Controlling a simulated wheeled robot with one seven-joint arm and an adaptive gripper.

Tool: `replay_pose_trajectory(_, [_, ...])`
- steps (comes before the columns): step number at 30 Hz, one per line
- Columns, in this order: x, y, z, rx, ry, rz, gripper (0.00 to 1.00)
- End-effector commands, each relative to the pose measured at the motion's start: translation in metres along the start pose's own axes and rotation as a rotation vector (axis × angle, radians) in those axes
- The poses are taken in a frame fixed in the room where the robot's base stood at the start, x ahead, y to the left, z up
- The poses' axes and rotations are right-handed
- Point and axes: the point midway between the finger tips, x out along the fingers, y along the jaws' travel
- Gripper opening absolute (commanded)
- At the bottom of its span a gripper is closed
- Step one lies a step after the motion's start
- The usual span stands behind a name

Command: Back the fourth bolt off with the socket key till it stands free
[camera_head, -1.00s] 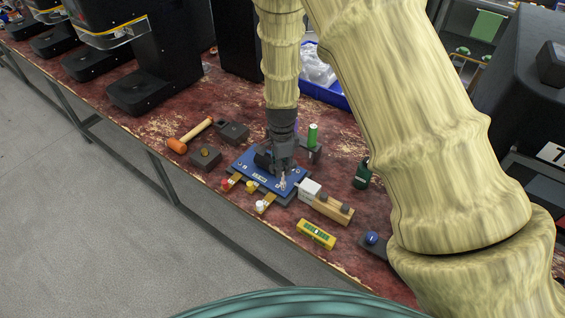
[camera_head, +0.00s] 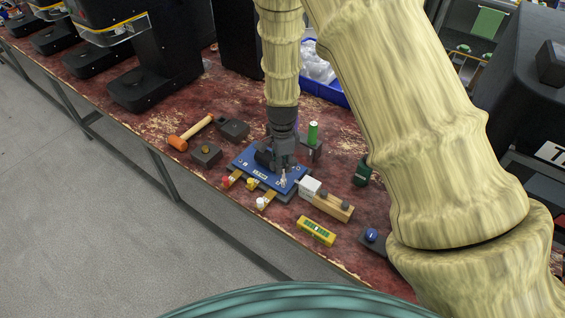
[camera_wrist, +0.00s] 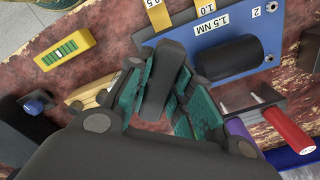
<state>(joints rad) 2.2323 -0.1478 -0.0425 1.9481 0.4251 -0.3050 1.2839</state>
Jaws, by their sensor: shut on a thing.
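The blue plate (camera_head: 243,164) lies on the bench, with a "1.5 NM" label and a "2" in the wrist view (camera_wrist: 262,28). My gripper (camera_head: 283,165) points down over its right part. In the wrist view my gripper (camera_wrist: 160,100) has its teal-padded fingers shut on a dark upright piece, apparently the socket key (camera_wrist: 168,70). A black cylinder (camera_wrist: 225,58) lies on the plate beside it. The key's lower end and the bolt under it are hidden by the fingers and key, so I cannot tell how far out the bolt stands.
A wooden block (camera_head: 333,207), a yellow level (camera_head: 316,231) and a dark green bottle (camera_head: 362,172) are at right. A green cylinder (camera_head: 313,132) stands behind; a mallet (camera_head: 190,134) lies left.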

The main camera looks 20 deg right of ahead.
Motion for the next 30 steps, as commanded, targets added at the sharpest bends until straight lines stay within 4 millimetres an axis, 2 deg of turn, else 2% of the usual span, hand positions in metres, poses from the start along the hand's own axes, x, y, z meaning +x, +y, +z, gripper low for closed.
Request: replay_pose_trajectory(30, [0.0065,0.0,0.0,0.0,0.0,0.0,0.0])
